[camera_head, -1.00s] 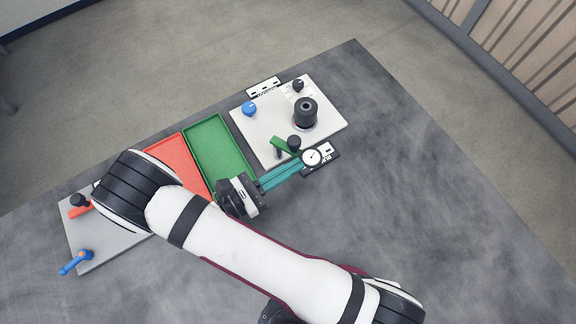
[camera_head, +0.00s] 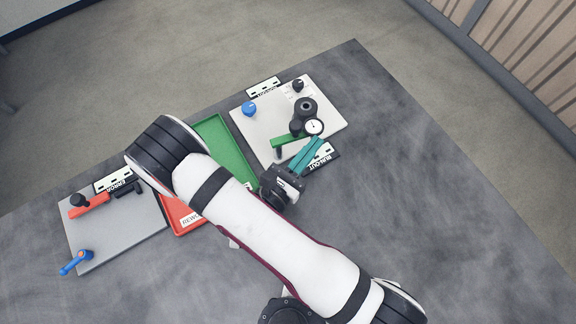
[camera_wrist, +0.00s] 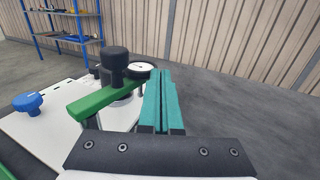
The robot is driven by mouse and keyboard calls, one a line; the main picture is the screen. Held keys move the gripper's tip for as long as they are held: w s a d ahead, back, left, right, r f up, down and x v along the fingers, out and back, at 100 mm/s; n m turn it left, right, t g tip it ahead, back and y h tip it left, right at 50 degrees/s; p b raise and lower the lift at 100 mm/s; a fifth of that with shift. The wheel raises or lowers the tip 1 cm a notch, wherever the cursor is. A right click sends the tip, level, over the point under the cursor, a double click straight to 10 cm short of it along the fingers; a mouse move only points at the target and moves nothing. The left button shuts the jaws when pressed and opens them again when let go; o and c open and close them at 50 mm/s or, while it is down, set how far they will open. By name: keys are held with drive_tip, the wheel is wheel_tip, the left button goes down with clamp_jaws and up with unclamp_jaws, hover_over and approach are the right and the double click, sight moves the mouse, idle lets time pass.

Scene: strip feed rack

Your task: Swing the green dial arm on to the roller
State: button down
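The green dial arm (camera_head: 286,142) is on the light plate, with a black knob (camera_head: 297,127) and a round white dial (camera_head: 314,126) at its far end. The dial overlaps the near side of the black roller (camera_head: 306,107) from above; I cannot tell whether they touch. My gripper (camera_head: 318,143) has its teal fingers together and empty, just on the near side of the dial. In the wrist view the fingertips (camera_wrist: 160,73) are right beside the dial (camera_wrist: 141,67), on its right. The green arm (camera_wrist: 104,100) lies left of the fingers, and the knob partly hides the roller.
The plate (camera_head: 258,128) also bears a blue knob (camera_head: 249,108) and a small black knob (camera_head: 298,85). A RUNOUT label (camera_head: 322,157) lies by its near edge. The green tray (camera_head: 225,150) and red tray (camera_head: 178,217) lie left, partly under my arm. A grey plate (camera_head: 110,230) is further left.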

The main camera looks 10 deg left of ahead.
sight(310, 135)
drive_tip(key=shift+w+a, duration=0.15)
drive_tip(key=shift+w, duration=0.8)
drive_tip(key=shift+w+a, duration=0.15)
drive_tip(key=shift+w, duration=0.8)
drive_tip(key=shift+w+a+n+t+y, duration=0.15)
drive_tip(key=shift+w+n+t+y, duration=0.15)
drive_tip(key=shift+y, duration=0.25)
drive_tip(key=shift+w+a+n+t+y, duration=0.1)
drive_tip(key=shift+w+n+y, duration=0.05)
drive_tip(key=shift+n+y, duration=0.35)
